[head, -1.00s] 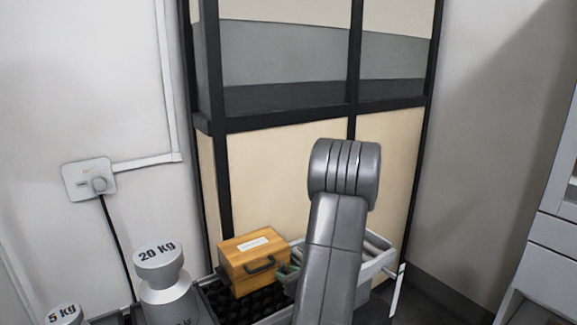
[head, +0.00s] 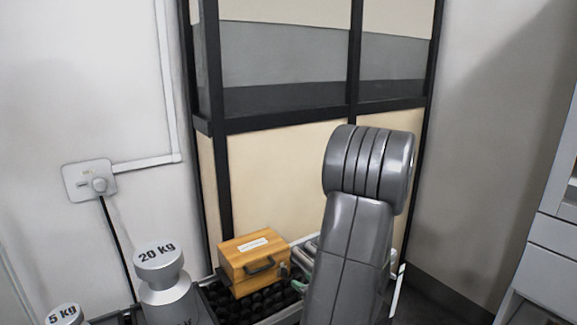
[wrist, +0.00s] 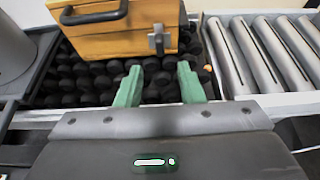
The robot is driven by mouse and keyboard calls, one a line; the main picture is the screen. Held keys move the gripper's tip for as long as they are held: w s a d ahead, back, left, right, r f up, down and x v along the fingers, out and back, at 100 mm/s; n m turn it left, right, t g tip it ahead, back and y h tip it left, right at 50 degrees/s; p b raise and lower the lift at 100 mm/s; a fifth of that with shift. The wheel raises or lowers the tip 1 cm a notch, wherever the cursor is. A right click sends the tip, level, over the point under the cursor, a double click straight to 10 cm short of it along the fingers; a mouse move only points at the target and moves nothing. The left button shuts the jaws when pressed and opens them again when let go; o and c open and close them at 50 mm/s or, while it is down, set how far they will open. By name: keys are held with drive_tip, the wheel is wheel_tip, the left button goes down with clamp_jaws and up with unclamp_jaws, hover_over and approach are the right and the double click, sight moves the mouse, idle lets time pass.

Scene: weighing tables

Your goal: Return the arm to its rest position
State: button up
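My gripper (wrist: 158,80) shows in the wrist view as two green fingers held apart, with nothing between them. Beyond the fingertips a wooden box (wrist: 100,38) with a dark handle and a metal latch sits on a bed of black rollers (wrist: 85,78). In the head view my grey arm (head: 355,230) rises at the right of centre and mostly hides the gripper. The wooden box also shows there (head: 250,265), upright, with a white label on its lid, to the left of my arm.
Grey conveyor rollers (wrist: 262,55) run right of the black bed. A 20 kg weight (head: 160,280) and a 5 kg weight (head: 64,315) stand at the left. A framed panel (head: 285,165) stands behind, and a white cabinet (head: 555,240) at the right edge.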

sight(286, 272)
drive_tip(key=v, duration=0.5)
drive_tip(key=x, duration=1.4)
drive_tip(key=shift+a+f+b, duration=0.2)
drive_tip(key=shift+a+b, duration=0.05)
drive_tip(key=shift+b, duration=0.05)
drive_tip(key=shift+w+d+r+p, duration=0.1)
drive_tip(key=shift+r+p, duration=0.2)
drive_tip(key=shift+p, duration=0.45)
drive_tip(key=shift+d+r+m+y+p, duration=0.1)
drive_tip(key=shift+m+y+p, duration=0.25)
drive_tip(key=shift+p, duration=0.55)
drive_tip(key=m+y+p, duration=0.1)
drive_tip(key=p, duration=0.2)
drive_tip(key=m+g+p, duration=0.1)
drive_tip(key=p, duration=0.2)
drive_tip(key=shift+d+m+y+p, duration=0.15)
drive_tip(key=shift+m+y+p, duration=0.2)
drive_tip(key=shift+p, duration=0.05)
drive_tip(key=m+p, duration=0.1)
drive_tip(key=p, duration=0.1)
drive_tip(key=m+y+p, duration=0.1)
drive_tip(key=p, duration=0.2)
drive_tip(key=shift+w+d+f+m+g+y, duration=0.1)
drive_tip(key=shift+d+f+m+g+y, duration=0.05)
drive_tip(key=shift+f+m+g+y, duration=0.2)
drive_tip(key=b+v, duration=0.2)
drive_tip(key=v, duration=0.9)
drive_tip(key=shift+s+d, duration=0.2)
drive_tip(key=shift+d, duration=0.1)
drive_tip(key=shift+r, duration=0.2)
